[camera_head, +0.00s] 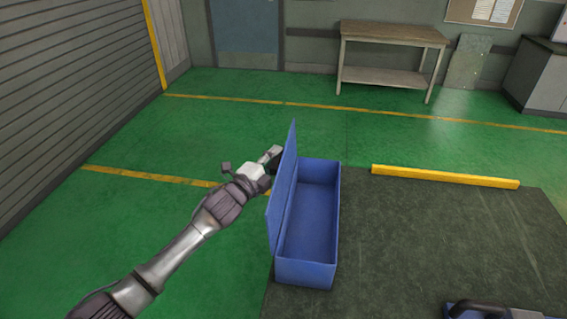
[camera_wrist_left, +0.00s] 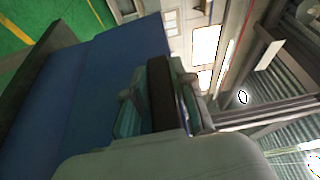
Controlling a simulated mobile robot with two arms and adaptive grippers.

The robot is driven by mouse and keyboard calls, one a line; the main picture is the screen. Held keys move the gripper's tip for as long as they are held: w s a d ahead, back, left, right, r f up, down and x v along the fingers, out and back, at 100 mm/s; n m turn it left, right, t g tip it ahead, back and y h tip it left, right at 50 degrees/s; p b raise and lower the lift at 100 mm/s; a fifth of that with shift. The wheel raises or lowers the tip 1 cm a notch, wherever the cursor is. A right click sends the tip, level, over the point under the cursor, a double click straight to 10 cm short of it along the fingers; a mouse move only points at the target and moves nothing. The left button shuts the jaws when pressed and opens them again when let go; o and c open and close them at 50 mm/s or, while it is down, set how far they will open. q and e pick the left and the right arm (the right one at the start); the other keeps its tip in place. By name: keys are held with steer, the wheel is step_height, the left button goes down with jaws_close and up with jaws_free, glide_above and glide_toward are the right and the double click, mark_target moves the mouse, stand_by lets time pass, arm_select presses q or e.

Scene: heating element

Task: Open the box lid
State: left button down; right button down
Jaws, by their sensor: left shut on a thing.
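The blue box (camera_head: 308,221) stands on the dark mat with its long sides running away from me, and its inside looks empty. Its lid (camera_head: 284,193) is hinged on the left side and stands up steeply, leaning a little left. My left gripper (camera_head: 275,160) is at the outer left side of the lid near its far end, partly hidden behind it. In the left wrist view the gripper fingers (camera_wrist_left: 160,100) are shut at the edge of a flat blue panel (camera_wrist_left: 100,90), which looks like the lid. My right gripper is not in view.
A dark mat (camera_head: 440,240) lies under the box, with a yellow bar (camera_head: 445,177) along its far edge. A workbench (camera_head: 392,50) stands at the back. A dark-handled object (camera_head: 490,309) is at the bottom right. Green floor (camera_head: 215,110) is clear behind the box.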

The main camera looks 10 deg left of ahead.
arm_select(q)
steer(key=shift+a+f+n+b, duration=0.2)
steer(key=shift+a+n+b, duration=0.15)
steer(key=shift+a+n, duration=0.3)
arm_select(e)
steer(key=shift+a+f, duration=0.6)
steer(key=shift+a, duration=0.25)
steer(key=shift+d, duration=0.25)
arm_select(q)
steer(key=c, duration=1)
jaws_free()
steer(key=shift+o, duration=0.2)
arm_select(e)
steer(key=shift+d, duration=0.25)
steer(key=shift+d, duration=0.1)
arm_select(q)
steer(key=v, duration=1.2)
steer(key=shift+f, duration=0.2)
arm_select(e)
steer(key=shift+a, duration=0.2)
